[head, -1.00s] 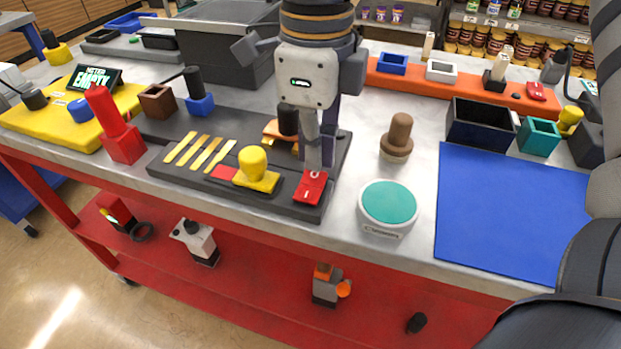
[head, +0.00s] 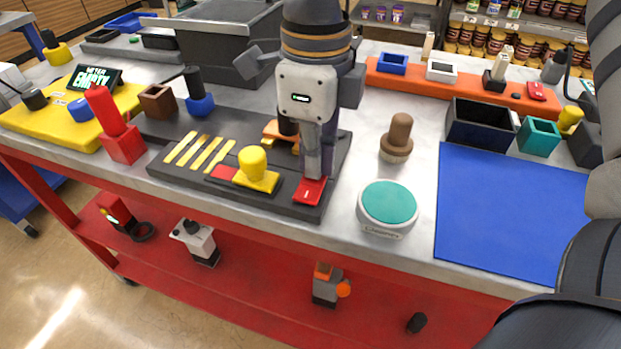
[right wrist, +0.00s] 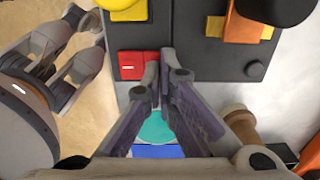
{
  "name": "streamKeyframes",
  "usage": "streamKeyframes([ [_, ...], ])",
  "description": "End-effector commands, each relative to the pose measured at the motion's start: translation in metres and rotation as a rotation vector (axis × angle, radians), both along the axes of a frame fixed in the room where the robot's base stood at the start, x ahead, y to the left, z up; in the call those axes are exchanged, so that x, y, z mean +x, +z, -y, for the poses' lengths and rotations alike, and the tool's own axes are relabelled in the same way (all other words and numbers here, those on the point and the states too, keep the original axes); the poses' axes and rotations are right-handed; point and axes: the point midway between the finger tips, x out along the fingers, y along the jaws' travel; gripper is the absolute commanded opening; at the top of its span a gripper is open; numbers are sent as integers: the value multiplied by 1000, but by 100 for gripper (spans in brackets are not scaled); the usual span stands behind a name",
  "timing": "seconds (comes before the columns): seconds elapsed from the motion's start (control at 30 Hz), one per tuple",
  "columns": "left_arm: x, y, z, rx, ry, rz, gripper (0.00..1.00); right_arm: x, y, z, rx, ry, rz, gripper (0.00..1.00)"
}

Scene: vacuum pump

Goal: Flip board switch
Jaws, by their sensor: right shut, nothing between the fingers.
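The board switch (head: 309,191) is a small red block with a white mark, at the near right corner of the dark grey board (head: 215,197). It also shows in the right wrist view (right wrist: 131,66). My right gripper (head: 318,175) points down, its fingers shut and empty, with the tips at the back edge of the switch. In the right wrist view the fingertips (right wrist: 157,60) overlap the switch's right edge. I cannot tell whether they touch it, and they hide part of it. My left gripper is not in the head view.
On the board, a yellow knob (head: 254,166) stands left of the switch, with yellow strips (head: 199,152) beyond. A teal-topped round button (head: 388,203) and a brown knob (head: 397,137) stand to the right. A blue mat (head: 511,212) is clear.

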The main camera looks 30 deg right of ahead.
Motion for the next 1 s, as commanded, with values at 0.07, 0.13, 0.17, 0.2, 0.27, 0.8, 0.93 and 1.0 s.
streamKeyframes([
  [0.07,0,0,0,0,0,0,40,0,-1,0,-1,0,-1,0],
  [0.13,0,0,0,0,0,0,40,0,-2,0,0,0,-1,0],
  [0.17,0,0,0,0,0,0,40,0,-3,0,0,0,-1,0],
  [0.2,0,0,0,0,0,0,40,0,-4,0,0,0,-1,0],
  [0.27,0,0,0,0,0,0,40,0,-4,0,0,0,-1,0],
  [0.8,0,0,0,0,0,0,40,0,43,0,1,0,2,0],
  [0.93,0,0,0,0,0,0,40,0,57,0,1,-1,2,0],
  [1.0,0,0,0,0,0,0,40,0,62,0,1,0,1,0],
])
